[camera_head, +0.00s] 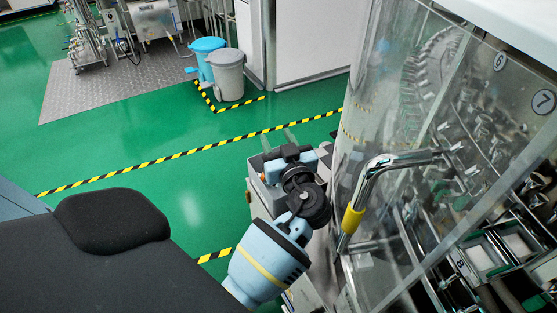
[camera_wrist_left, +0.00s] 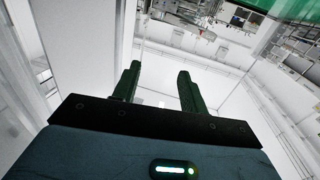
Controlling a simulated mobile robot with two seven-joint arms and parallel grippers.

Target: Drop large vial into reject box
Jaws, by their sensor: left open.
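My left gripper (camera_head: 278,139) points away in the head view, beside the clear machine guard. In the left wrist view, its two dark green fingers (camera_wrist_left: 159,72) are spread apart with nothing between them. I cannot make out a large vial in either view. A small grey box-like unit (camera_head: 258,182) stands behind my left wrist, partly hidden by it; I cannot tell whether it is the reject box. My right gripper is not in view.
The washer's clear guard (camera_head: 385,120) and a bent metal handle with a yellow band (camera_head: 354,219) stand close right of my left arm. Blue (camera_head: 206,62) and grey bins (camera_head: 227,78) stand farther back. Green floor between is clear.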

